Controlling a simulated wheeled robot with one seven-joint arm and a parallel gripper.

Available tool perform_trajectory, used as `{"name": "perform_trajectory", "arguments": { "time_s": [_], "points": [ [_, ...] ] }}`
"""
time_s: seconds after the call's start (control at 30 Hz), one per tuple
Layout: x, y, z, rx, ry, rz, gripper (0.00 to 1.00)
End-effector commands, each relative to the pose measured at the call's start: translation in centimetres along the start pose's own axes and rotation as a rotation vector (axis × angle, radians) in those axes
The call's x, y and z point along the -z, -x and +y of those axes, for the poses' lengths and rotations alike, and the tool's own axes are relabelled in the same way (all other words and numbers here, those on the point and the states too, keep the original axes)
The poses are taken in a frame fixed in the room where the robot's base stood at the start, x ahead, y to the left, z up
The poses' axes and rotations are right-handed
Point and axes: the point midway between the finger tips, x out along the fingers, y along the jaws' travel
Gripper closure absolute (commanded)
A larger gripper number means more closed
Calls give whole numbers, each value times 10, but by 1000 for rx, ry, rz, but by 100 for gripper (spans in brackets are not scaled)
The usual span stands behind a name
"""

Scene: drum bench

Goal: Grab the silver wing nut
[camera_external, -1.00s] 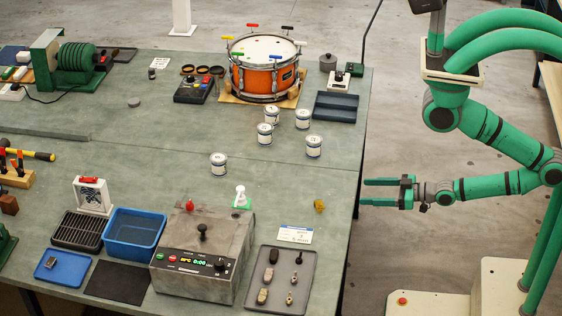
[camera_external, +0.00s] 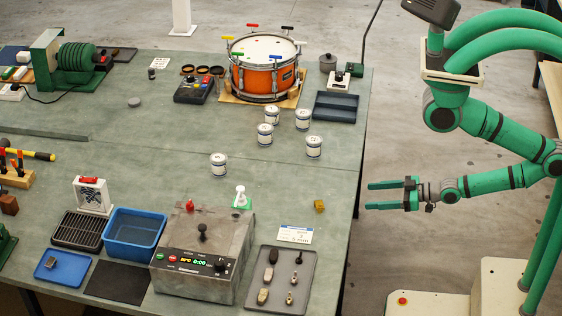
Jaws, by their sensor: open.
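My gripper (camera_external: 369,196) is open and empty, its two green fingers apart and pointing left, just off the right edge of the bench (camera_external: 335,200). No silver wing nut can be told for certain at this size. Two small metallic pieces, one (camera_external: 294,281) above the other (camera_external: 290,298), lie on the right side of a grey tray (camera_external: 308,270) at the bench's front; either might be a wing nut. The tray is below and left of my gripper, well apart from it.
The tray also holds brown pieces (camera_external: 268,275) and a dark piece (camera_external: 298,257). A control box (camera_external: 195,285) stands left of it. Behind are a label card (camera_external: 295,234), a yellow block (camera_external: 319,206), several white cans (camera_external: 314,147) and an orange drum (camera_external: 255,80).

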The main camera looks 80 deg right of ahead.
Motion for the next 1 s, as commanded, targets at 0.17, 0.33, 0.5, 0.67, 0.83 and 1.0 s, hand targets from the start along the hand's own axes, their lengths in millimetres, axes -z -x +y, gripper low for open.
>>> {"name": "perform_trajectory", "arguments": {
  "time_s": [0.17, 0.33, 0.5, 0.67, 0.83, 1.0],
  "points": [
    [0, 0, 0, 0, 0, 0, 33],
    [0, 0, 0, 0, 0, 0, 33],
    [0, 0, 0, 0, 0, 0, 43],
    [0, 0, 0, 0, 0, 0, 68],
    [0, 0, 0, 0, 0, 0, 68],
    [-5, -3, -9, 29, 9, -1, 68]
  ]
}}
